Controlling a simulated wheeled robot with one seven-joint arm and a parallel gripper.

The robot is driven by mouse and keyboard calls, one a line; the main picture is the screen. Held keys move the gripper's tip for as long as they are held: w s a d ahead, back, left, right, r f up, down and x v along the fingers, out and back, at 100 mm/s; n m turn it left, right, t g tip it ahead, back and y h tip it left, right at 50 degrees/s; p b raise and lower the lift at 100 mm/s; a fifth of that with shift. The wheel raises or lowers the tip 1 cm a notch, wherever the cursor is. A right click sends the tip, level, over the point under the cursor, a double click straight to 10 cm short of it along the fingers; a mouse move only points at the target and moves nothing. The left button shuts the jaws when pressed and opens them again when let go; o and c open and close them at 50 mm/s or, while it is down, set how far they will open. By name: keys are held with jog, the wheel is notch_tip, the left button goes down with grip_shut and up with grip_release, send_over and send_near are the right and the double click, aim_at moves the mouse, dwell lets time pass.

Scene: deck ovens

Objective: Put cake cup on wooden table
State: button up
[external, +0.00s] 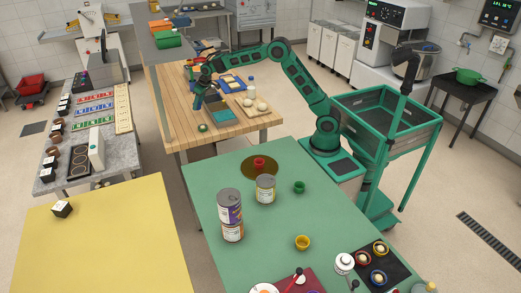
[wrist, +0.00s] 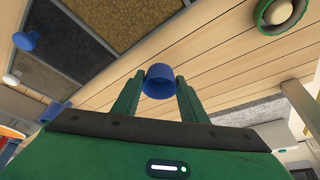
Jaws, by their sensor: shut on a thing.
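My gripper (wrist: 160,85) is shut on a small blue cake cup (wrist: 160,78), held between its two green fingertips in the wrist view. In the external view my green arm reaches over to the wooden table (external: 168,128), with my gripper (external: 197,104) low over its left part. The cup is too small to make out there. The table's planks (wrist: 205,62) show behind the cup in the wrist view; I cannot tell whether the cup touches them. A green cup with a pale filling (wrist: 279,12) shows at the top right.
A box with dark compartments (wrist: 72,55) lies beside the cup in the wrist view, with a blue knob-like thing (wrist: 26,40) over it. In the external view a board with pale balls (external: 250,107) stands to the right. The table's front left is mostly clear.

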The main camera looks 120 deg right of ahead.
aim_at(199, 109)
jog(key=shift+f, duration=1.85)
jog(key=o, duration=0.8)
jog(key=shift+f, duration=0.1)
jog(key=shift+o, duration=0.2)
jog(key=v, duration=1.2)
jog(key=s+a+r+g, duration=0.1)
jog(key=s+a+r, duration=0.1)
jog(key=s+a, duration=0.65)
jog(key=s+a+f+n+g+y, duration=0.1)
jog(key=s+a+f, duration=0.2)
jog(key=s+a, duration=1)
jog(key=s+a+f+n+g+y, duration=0.1)
jog(key=s+a+f, duration=0.3)
jog(key=s+a, duration=0.9)
jog(key=s+y, duration=0.1)
jog(key=s, duration=0.4)
jog(key=shift+f+n, duration=0.25)
jog(key=shift+n, duration=0.05)
